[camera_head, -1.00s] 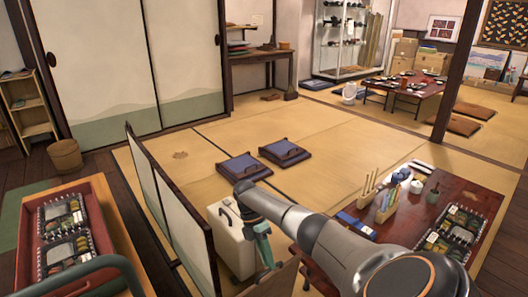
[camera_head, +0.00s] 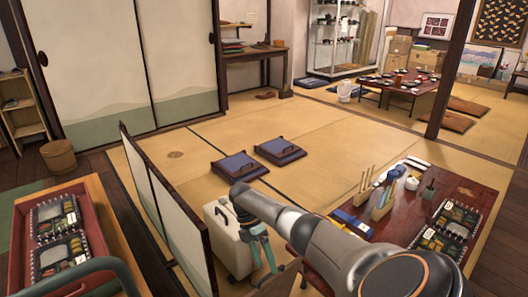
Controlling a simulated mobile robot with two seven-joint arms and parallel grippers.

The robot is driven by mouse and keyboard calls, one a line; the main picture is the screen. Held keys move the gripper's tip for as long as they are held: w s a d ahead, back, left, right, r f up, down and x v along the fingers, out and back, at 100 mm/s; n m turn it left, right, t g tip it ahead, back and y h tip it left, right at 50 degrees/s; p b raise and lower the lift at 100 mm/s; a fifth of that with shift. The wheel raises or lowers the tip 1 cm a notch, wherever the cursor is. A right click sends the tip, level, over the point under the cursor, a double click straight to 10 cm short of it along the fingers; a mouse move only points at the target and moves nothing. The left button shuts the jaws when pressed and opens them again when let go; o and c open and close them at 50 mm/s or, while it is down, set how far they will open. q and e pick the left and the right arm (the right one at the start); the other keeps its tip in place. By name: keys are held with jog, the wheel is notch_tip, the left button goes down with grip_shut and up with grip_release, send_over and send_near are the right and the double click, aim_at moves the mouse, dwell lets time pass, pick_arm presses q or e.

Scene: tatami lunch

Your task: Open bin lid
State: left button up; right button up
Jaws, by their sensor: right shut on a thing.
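A brown wooden panel (camera_head: 286,281), which looks like the bin lid, shows tilted at the bottom edge, left of my right forearm. The bin under it is cut off by the frame or hidden. My right gripper (camera_head: 264,266), with greenish fingers, points down and is shut at the panel's upper edge. The exact grip is too small to make out. My left gripper is not in view.
A white case (camera_head: 228,240) with a handle stands just left of the gripper, beside a folding screen (camera_head: 180,215). A low dark table (camera_head: 462,185) with lunch boxes and utensils is at right. A red tray (camera_head: 98,213) is at left. Tatami beyond is mostly clear.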

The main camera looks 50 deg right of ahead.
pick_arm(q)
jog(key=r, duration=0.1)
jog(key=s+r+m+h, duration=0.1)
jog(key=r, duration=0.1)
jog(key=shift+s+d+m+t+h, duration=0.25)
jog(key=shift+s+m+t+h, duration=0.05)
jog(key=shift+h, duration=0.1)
pick_arm(e)
jog(key=v, duration=1.2)
jog(key=shift+r, duration=0.25)
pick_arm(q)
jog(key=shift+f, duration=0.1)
pick_arm(e)
jog(key=shift+w, duration=0.1)
